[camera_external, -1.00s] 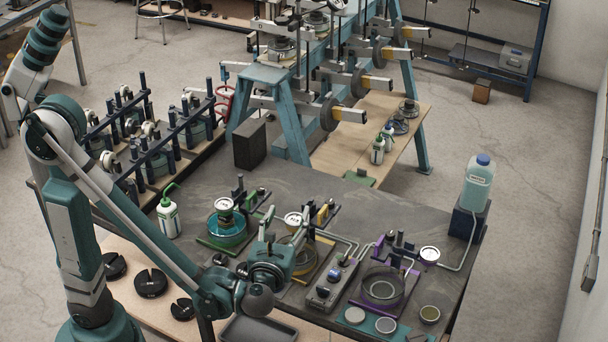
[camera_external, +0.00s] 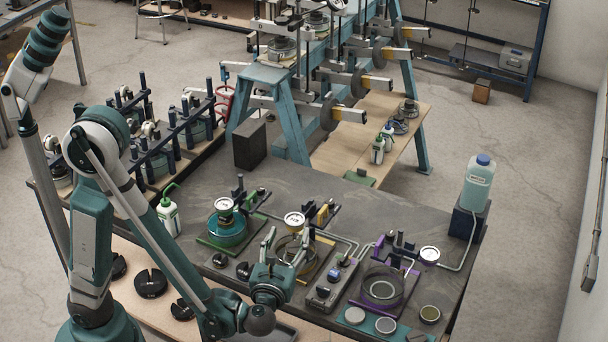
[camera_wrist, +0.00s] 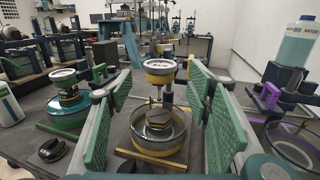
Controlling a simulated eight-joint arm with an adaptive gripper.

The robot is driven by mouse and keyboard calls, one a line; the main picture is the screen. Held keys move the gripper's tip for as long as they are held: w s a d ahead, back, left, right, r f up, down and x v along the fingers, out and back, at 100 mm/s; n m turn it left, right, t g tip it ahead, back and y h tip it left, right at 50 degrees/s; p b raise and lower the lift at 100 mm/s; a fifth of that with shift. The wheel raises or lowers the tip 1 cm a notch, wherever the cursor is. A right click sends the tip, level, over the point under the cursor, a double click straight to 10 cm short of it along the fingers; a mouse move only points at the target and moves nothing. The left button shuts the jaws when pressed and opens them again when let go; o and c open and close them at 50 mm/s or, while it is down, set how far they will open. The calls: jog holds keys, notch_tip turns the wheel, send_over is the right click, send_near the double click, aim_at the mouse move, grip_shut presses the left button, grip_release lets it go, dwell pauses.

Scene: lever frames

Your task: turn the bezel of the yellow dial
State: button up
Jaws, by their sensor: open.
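The yellow dial (camera_external: 294,219) has a round white face. In the wrist view the dial (camera_wrist: 160,71) shows a yellow band under its rim and sits above a glass bowl (camera_wrist: 158,132) on a yellow-edged base. My gripper (camera_external: 286,243) is open and empty, on the near side of the dial in the external view. In the wrist view my gripper's (camera_wrist: 160,88) two green-padded fingers stand left and right of the dial, with clear gaps. The dial appears ahead of the fingers; I see no contact.
A green-based station (camera_external: 222,229) with its own dial stands left, and a purple-based station (camera_external: 382,289) stands right. A control box (camera_external: 330,285) lies between the yellow and purple stations. A water bottle (camera_external: 478,185) stands at the bench's right. Bare bench lies behind.

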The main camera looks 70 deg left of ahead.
aim_at(292, 227)
jog(key=shift+a, duration=0.1)
jog(key=shift+b+x, duration=0.6)
jog(key=shift+x, duration=3.25)
jog(key=c, duration=0.9)
